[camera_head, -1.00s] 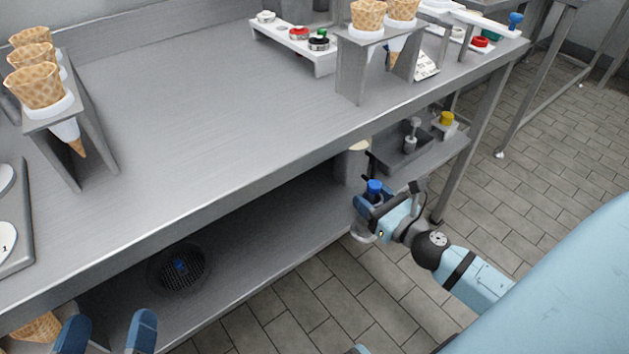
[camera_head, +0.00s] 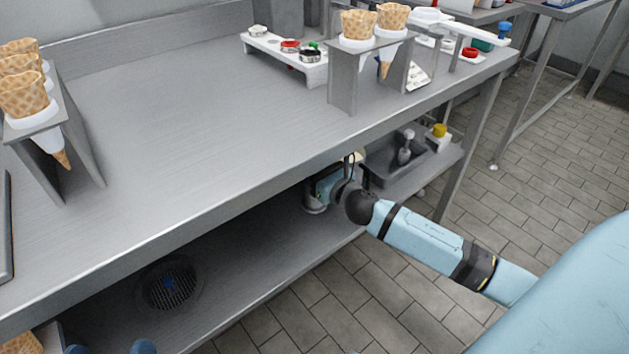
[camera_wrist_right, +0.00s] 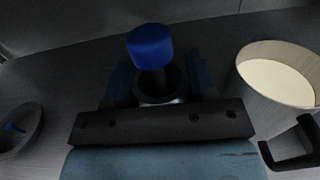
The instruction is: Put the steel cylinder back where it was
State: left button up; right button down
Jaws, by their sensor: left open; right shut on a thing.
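The steel cylinder (camera_head: 314,207) is in my right gripper (camera_head: 325,188), under the table top at the lower shelf; only its lower end shows in the head view. In the right wrist view my right gripper (camera_wrist_right: 160,92) is shut around it, with a blue knob (camera_wrist_right: 150,46) on a dark stem standing up from its top. Whether its base touches the shelf cannot be told.
A pale-filled container (camera_wrist_right: 278,82) with a dark handle stands close right of my right gripper. A grey tray (camera_head: 385,172) with a pump is at the shelf's right end. The table edge (camera_head: 200,212) overhangs the shelf. Cone holders (camera_head: 345,85) stand on top. Shelf between cylinder and grille is clear.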

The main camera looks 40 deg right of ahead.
notch_tip(320, 180, down, 3)
jog(key=shift+r+b, duration=0.1)
jog(key=shift+b, duration=1)
jog(key=shift+f, duration=0.4)
jog(key=shift+r, duration=0.15)
pick_arm(q)
jog(key=shift+w+a+f+m, duration=0.2)
jog(key=shift+w+f+m, duration=0.2)
jog(key=shift+f+m, duration=0.15)
pick_arm(e)
jog(key=shift+c, duration=2.3)
grip_release()
jog(key=shift+f, duration=0.2)
